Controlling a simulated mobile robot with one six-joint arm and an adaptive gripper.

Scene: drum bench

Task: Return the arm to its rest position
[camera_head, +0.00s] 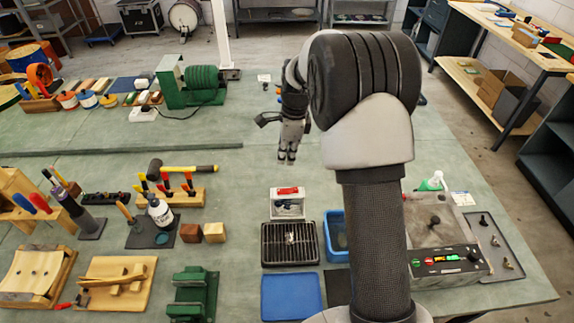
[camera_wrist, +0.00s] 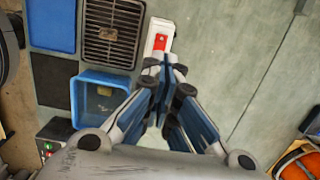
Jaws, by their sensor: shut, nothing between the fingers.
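My gripper (camera_head: 287,157) hangs above the green bench (camera_head: 390,110) in the head view, behind my large arm links. It points down and is apart from the things on the bench. In the wrist view my gripper (camera_wrist: 166,66) has its fingertips together, with nothing between them. The small white box with a red item (camera_head: 288,203) stands nearer the camera than the gripper in the head view. It also shows just past the fingertips in the wrist view (camera_wrist: 159,38). My arm hides part of the bench's right side.
A black grate tray (camera_head: 267,248), a blue mat (camera_head: 290,296) and a blue bin (camera_head: 333,222) lie at front centre. A hammer (camera_head: 190,168) and tool racks stand left. A green machine (camera_head: 172,92) is at back left. A control box (camera_head: 447,262) is at right. Mid-bench is clear.

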